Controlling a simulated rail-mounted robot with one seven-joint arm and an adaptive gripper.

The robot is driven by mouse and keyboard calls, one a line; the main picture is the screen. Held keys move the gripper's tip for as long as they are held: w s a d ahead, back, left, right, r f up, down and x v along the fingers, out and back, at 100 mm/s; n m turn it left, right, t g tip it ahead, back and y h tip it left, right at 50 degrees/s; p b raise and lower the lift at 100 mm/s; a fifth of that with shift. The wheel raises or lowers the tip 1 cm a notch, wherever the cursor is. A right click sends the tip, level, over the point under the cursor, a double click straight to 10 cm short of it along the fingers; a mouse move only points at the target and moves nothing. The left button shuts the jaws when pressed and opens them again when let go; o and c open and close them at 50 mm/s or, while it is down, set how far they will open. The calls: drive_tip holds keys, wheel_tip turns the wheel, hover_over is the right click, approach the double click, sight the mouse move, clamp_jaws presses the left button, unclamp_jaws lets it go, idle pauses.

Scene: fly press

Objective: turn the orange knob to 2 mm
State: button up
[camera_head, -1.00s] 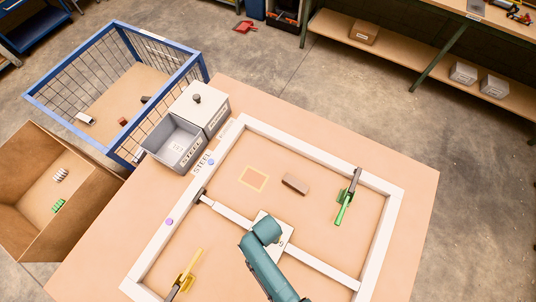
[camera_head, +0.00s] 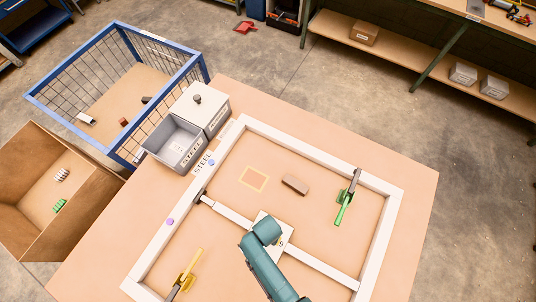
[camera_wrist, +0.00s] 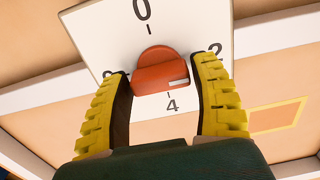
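The orange knob (camera_wrist: 160,70) sits on a white dial plate (camera_wrist: 113,36) with 0 at the top, 2 at the right and 4 at the bottom; a number at the left is partly hidden. A pale mark on the knob's lower right edge points between 2 and 4. My gripper (camera_wrist: 162,75) has its two yellow fingers on either side of the knob, very close to it. I cannot tell whether they touch it. In the head view the plate (camera_head: 286,232) is on the frame's crossbar, and my teal arm hides the knob.
The white frame (camera_head: 300,150) lies on the table with a green-handled clamp (camera_head: 346,203), a yellow-handled clamp (camera_head: 189,273) and a brown block (camera_head: 295,185). Grey bins (camera_head: 170,145) stand at the left corner. A blue wire cage (camera_head: 118,30) and cardboard box (camera_head: 85,235) stand beyond.

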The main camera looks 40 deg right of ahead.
drive_tip(key=o, duration=0.3)
drive_tip(key=shift+r, duration=0.15)
wheel_tip(320, 180, up, 12)
idle(0.6)
